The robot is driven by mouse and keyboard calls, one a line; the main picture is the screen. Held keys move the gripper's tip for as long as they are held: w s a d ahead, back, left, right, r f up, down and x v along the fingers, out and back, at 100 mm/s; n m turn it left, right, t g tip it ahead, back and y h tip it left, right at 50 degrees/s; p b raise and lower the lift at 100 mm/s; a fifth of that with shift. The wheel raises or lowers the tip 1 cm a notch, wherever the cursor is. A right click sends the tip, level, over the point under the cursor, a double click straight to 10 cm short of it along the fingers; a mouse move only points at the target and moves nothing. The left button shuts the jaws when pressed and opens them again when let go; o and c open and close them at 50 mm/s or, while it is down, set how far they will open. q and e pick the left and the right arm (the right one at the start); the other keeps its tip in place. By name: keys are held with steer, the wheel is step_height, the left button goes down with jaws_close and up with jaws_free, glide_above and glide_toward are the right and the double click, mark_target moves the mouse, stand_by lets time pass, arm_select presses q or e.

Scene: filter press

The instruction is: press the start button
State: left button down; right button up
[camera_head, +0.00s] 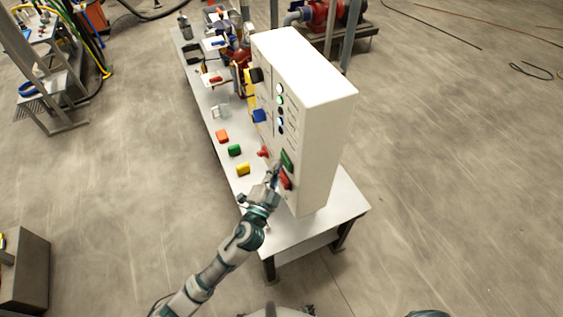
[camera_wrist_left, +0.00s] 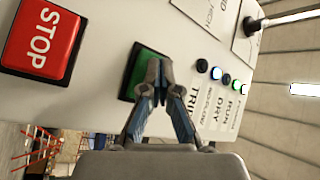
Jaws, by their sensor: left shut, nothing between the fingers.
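The start button is the green button (camera_head: 287,160) on the front panel of the white control box (camera_head: 310,85). It also shows in the left wrist view (camera_wrist_left: 148,65), partly hidden behind my fingers. My left gripper (camera_head: 276,168) is shut and empty, with its fingertips (camera_wrist_left: 157,68) in front of the green button's face. I cannot tell whether the tips touch it. The red STOP button (camera_head: 285,180) sits just below the green one and fills the left of the wrist view (camera_wrist_left: 42,40). My right gripper is not in view.
The box stands on a long white table (camera_head: 335,205). Orange (camera_head: 222,136), green (camera_head: 235,150) and yellow (camera_head: 243,169) blocks lie on the table left of the box. Indicator lights (camera_wrist_left: 225,79) show on the panel.

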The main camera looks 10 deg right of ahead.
arm_select(q)
steer(key=shift+a, duration=0.15)
steer(key=shift+s+a, duration=0.35)
steer(key=shift+a, duration=0.4)
steer(key=a, duration=0.1)
steer(key=s+a, duration=0.1)
steer(key=a, duration=0.1)
steer(key=a+p, duration=0.1)
steer(key=a, duration=0.1)
steer(key=shift+s, duration=0.25)
steer(key=shift+d, duration=0.1)
stand_by(0.7)
